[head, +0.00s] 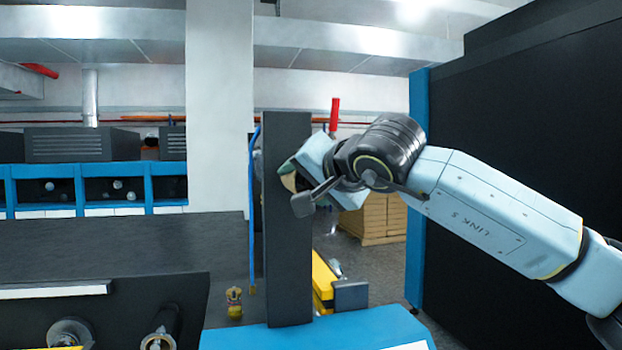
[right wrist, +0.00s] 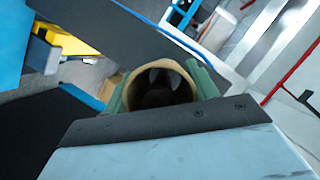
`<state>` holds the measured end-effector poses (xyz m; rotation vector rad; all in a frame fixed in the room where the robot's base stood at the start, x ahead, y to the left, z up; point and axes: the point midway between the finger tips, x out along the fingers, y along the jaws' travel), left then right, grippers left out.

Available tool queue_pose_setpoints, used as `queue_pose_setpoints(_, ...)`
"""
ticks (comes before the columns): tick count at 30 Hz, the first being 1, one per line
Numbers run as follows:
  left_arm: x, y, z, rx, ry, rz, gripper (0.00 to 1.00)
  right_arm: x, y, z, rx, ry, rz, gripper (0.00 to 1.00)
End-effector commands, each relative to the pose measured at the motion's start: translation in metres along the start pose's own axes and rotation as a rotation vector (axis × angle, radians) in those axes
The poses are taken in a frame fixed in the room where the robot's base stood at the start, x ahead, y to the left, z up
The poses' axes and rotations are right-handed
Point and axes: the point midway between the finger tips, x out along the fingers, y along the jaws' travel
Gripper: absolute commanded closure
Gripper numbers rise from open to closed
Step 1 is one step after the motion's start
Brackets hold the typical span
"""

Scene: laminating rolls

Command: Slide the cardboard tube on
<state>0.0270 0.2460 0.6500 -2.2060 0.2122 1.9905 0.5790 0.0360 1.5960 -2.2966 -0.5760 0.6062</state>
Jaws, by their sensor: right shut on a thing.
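My right gripper (head: 303,183) is raised in the middle of the head view, in front of a dark upright panel. It is shut on the cardboard tube (head: 289,181), of which only a small tan bit shows there. In the right wrist view the tube's open, hollow end (right wrist: 165,65) faces the camera, held between two green finger pads. Two roller shaft ends show low on the left in the head view: one (head: 70,333) further left and one (head: 160,336) beside it. The tube is well apart from both. My left gripper is not in view.
The dark upright panel (head: 288,250) stands on a blue surface (head: 330,333) close to my right gripper. A tall black machine with a blue edge (head: 416,200) fills the right. Cardboard boxes (head: 375,218) and a yellow object (head: 323,280) stand behind on the floor.

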Motion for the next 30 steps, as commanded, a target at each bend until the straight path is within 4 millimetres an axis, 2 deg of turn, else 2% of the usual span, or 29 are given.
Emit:
queue_pose_setpoints(1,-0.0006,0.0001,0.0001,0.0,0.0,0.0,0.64,0.002,0.0017,-0.0054,0.004,0.013,0.001,0.65)
queue_pose_setpoints(13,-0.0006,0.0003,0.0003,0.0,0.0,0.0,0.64,0.0011,0.0025,-0.0065,0.005,0.015,0.001,0.65)
queue_pose_setpoints(14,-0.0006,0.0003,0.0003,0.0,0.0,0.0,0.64,0.0011,0.0024,-0.0065,0.005,0.015,0.001,0.38)
queue_pose_setpoints(19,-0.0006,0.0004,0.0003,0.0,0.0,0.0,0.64,0.0011,0.0024,-0.0066,0.005,0.015,0.001,0.17)
queue_pose_setpoints(30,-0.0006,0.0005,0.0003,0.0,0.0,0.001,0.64,0.0012,0.0026,-0.0064,0.005,0.014,0.002,0.17)
